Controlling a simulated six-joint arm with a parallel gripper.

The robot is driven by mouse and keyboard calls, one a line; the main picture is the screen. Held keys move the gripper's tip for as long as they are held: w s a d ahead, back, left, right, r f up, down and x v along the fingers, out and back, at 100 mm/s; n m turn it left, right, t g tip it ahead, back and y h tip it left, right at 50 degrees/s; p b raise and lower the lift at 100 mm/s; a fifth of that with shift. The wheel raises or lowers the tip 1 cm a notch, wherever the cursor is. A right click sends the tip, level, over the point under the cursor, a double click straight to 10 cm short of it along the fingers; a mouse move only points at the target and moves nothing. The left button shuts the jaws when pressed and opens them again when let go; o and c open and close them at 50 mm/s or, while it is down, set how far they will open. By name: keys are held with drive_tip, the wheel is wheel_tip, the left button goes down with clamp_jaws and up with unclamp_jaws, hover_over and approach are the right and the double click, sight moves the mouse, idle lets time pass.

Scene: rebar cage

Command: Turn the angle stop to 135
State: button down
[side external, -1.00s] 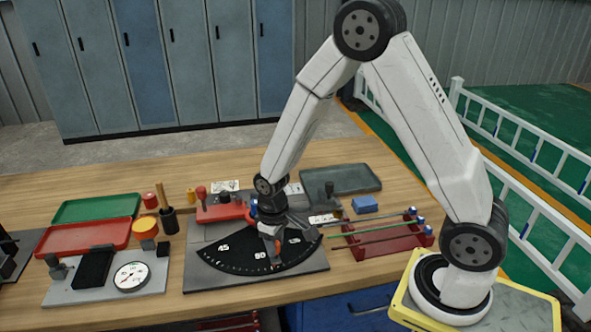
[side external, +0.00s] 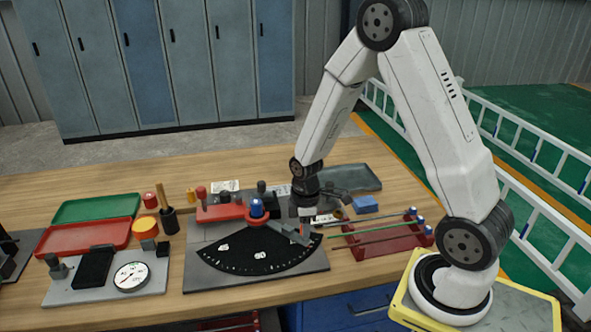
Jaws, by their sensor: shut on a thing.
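The black angle dial (side external: 247,261) is a fan-shaped plate on a grey base plate, with white marks; 45 and 90 show. The angle stop (side external: 288,233) is a grey bar reaching right and forward from the pivot with the blue knob (side external: 257,208). It lies over the right part of the dial, where the 135 label is covered. My gripper (side external: 305,229) points down at the stop's outer end and is shut on it. The fingertips are small, and the exact contact is hard to see.
Red bending parts (side external: 218,213) stand behind the dial. A dark red rack (side external: 380,238) with coloured rods is close on the right, and a blue block (side external: 365,204) lies behind it. A gauge plate (side external: 103,284) and red tray (side external: 88,237) are on the left.

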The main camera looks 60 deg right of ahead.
drive_tip(key=shift+w+d+n, duration=0.1)
drive_tip(key=shift+d+n, duration=0.7)
drive_tip(key=shift+d, duration=0.2)
drive_tip(key=shift+c, duration=2.1)
unclamp_jaws()
drive_tip(key=shift+r, duration=0.1)
wheel_tip(320, 180, up, 8)
drive_tip(key=shift+a, duration=0.1)
